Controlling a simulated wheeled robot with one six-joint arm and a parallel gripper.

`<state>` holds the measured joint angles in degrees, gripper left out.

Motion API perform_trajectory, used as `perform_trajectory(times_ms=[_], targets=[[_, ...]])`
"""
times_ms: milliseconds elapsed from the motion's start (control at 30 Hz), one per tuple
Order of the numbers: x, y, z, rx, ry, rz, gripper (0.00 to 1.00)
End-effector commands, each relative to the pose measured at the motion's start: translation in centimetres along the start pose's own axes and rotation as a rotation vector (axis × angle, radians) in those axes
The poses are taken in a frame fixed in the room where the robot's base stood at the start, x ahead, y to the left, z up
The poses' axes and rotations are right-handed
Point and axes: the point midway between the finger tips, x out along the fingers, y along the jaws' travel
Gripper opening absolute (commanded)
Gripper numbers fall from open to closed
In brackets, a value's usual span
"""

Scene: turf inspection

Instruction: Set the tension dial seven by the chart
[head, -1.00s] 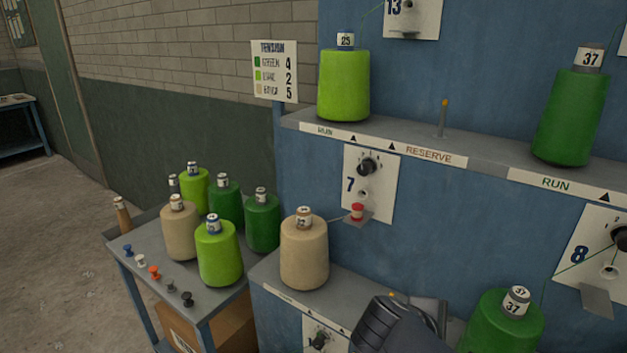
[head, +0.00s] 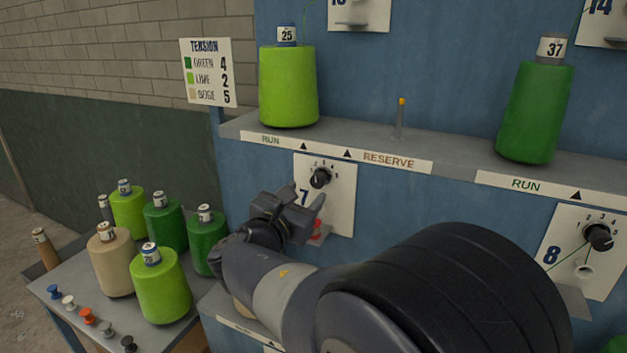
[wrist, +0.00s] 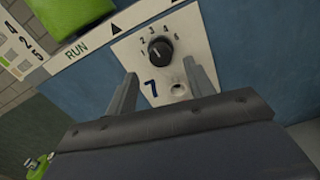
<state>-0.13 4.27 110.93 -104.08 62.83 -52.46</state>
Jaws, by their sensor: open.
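The tension dial seven (head: 320,178) is a black knob on a white plate marked 7. It also shows in the wrist view (wrist: 159,48), with numbers 1 to 5 around it; I cannot surely read its pointer. The tension chart (head: 207,72) on the left gives green 4, lime 2, beige 5. My gripper (head: 305,203) is open and empty, in front of the lower part of the plate. In the wrist view its fingers (wrist: 158,75) stand on either side below the dial, apart from it. My arm hides most of the beige cone below plate 7.
A shelf above holds a lime cone (head: 288,88) and a green cone (head: 535,112). Dial eight (head: 597,237) is at right. A side table (head: 75,290) holds several cones and coloured pegs.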

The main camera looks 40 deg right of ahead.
Motion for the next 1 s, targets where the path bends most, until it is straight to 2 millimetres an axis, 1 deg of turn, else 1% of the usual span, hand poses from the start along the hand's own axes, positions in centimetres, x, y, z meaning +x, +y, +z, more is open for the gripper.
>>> perform_trajectory(times_ms=[33,200,300,400,533,800,1000], targets=[[1.0,-0.1,0.1,-0.001,0.000,-0.006,0.51],[3.8,-0.1,0.1,0.000,0.001,-0.005,0.51],[5.1,-0.1,0.1,0.000,0.001,-0.004,0.51],[6.0,-0.1,0.1,0.001,0.001,-0.002,0.51],[6.5,-0.1,0.0,0.001,0.001,-0.001,0.51],[6.6,0.0,0.0,0.002,0.001,0.000,0.50],[6.5,-0.1,0.0,0.002,0.001,0.000,0.34]])
